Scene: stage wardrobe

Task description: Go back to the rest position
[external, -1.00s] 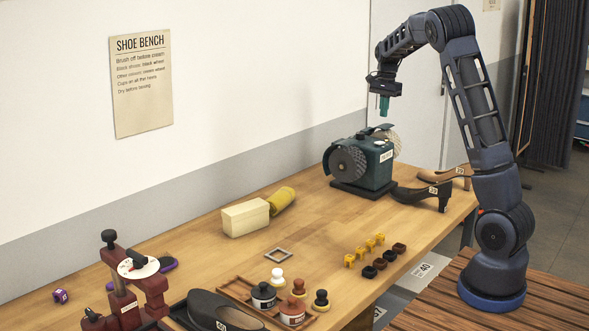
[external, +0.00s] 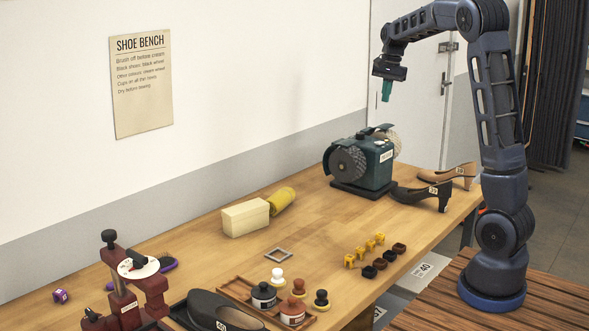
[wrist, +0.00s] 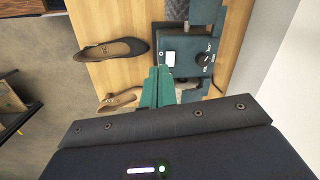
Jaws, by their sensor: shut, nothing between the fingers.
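My gripper (external: 386,91) hangs pointing down from my raised arm, above the far end of the bench and near the grinder. Its green fingers (wrist: 158,88) are shut together with nothing between them. In the wrist view the fingers appear beside the dark green grinder and the shoes below.
The bench (external: 325,222) holds a two-wheel grinder (external: 372,163), a black shoe (external: 421,195) and a tan shoe (external: 450,176). Nearer lie a cream block (external: 245,217), a yellow roll (external: 281,200), small yellow pieces, lidded jars and a dark red stand (external: 126,283). The bench middle is mostly clear.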

